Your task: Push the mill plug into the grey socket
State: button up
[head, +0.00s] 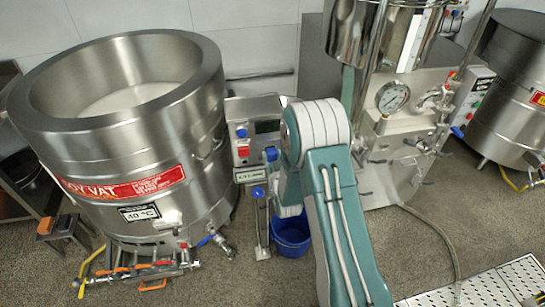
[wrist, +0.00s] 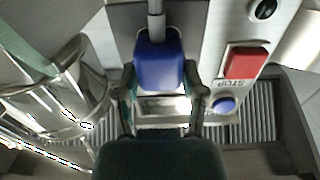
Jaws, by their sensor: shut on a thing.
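In the wrist view my gripper (wrist: 160,95) has its two dark fingers closed on either side of a blue plug (wrist: 158,62). A grey cable (wrist: 156,22) runs from the plug to the top edge of the picture. A small blue shape beside the end of my arm in the head view (head: 270,154) looks like the same plug; my arm hides most of the gripper there. I cannot make out the grey socket for certain in either view. A bright metal surface (wrist: 160,107) shows between the fingers below the plug.
A control panel with a red STOP button (wrist: 246,62) and a blue button (wrist: 223,104) is close on the right in the wrist view. A steel vat (head: 125,130) stands left, the mill with a gauge (head: 393,98) right. A blue bucket (head: 291,236) is on the floor.

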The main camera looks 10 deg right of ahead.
jog(key=shift+w, duration=0.25)
jog(key=o, duration=1.1)
jog(key=shift+o, duration=0.2)
jog(key=s, duration=1.2)
